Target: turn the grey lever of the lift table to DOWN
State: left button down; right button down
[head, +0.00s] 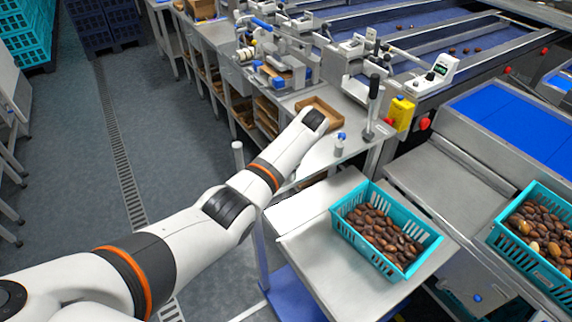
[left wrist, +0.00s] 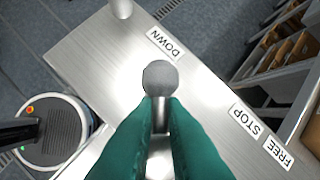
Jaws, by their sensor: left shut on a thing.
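The grey lever (left wrist: 160,78) shows in the left wrist view as a round knob on a short stem. My left gripper (left wrist: 160,112) has its green fingers shut on the stem, with the knob standing out beyond the tips. The DOWN label (left wrist: 165,43) lies just beyond the knob, and is the label closest to it. The STOP label (left wrist: 246,120) and FREE label (left wrist: 277,152) lie to the lower right on the metal plate (left wrist: 95,60). In the head view my left arm hides the gripper and lever. My right gripper is out of view.
A teal crate of dates (head: 340,208) stands on the metal top at the lower middle, right of my arm. Another teal crate (head: 510,245) is at the right edge. A black-handled lever (head: 374,88) and a yellow box (head: 400,113) stand beyond.

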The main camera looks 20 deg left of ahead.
pick_arm(q)
jog(key=shift+w+a+r+n, duration=0.1)
jog(key=shift+a+r+n, duration=0.15)
jog(key=shift+n, duration=0.45)
jog(key=shift+r+g, duration=0.1)
jog(key=shift+g, duration=0.2)
jog(key=c, duration=1.4)
grip_release()
jog(key=shift+o, duration=0.3)
jog(key=shift+s+a, duration=0.15)
jog(key=shift+s, duration=0.15)
jog(key=shift+w+d+r+b, duration=0.1)
jog(key=shift+d+r+b, duration=0.05)
jog(key=shift+d+b, duration=0.25)
jog(key=b+v, duration=0.2)
jog(key=v, duration=0.9)
jog(key=shift+r+b, duration=0.25)
jog(key=shift+b, duration=0.1)
jog(key=shift+a+f, duration=0.1)
jog(key=shift+a, duration=0.1)
